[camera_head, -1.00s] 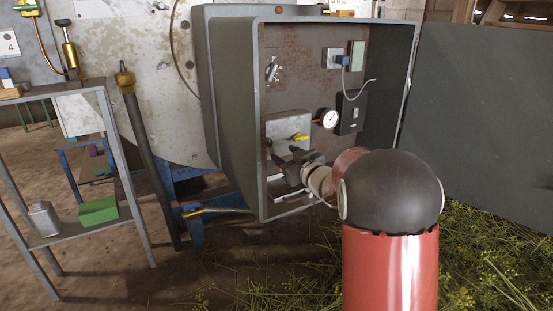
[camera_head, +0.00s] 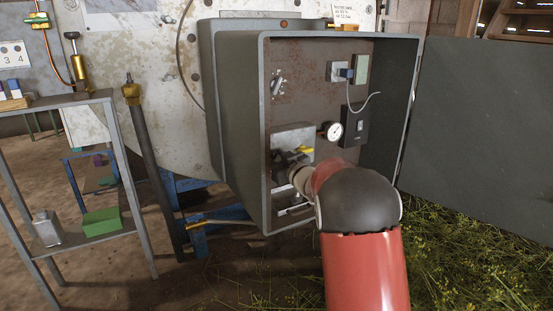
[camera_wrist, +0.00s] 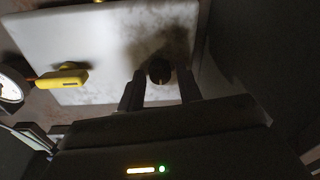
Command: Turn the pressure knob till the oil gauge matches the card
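A dark round knob (camera_wrist: 160,71) on a pale, stained plate (camera_wrist: 95,45) shows in the wrist view. My gripper (camera_wrist: 161,78) is open, with one fingertip on each side of the knob; I cannot tell whether they touch it. In the head view my gripper (camera_head: 286,158) is at the plate's lower part inside the grey cabinet and hides the knob. A round white-faced gauge (camera_head: 332,131) is right of the plate; its edge shows in the wrist view (camera_wrist: 11,88). Its reading is too small to tell. A white card (camera_head: 341,11) with small text stands above the cabinet.
A yellow-handled lever (camera_wrist: 62,78) is left of the knob in the wrist view. A black switch box (camera_head: 355,127) is right of the gauge. The cabinet's rim (camera_head: 263,150) surrounds the work area. A metal shelf (camera_head: 70,100) stands at left; grass covers the floor at right.

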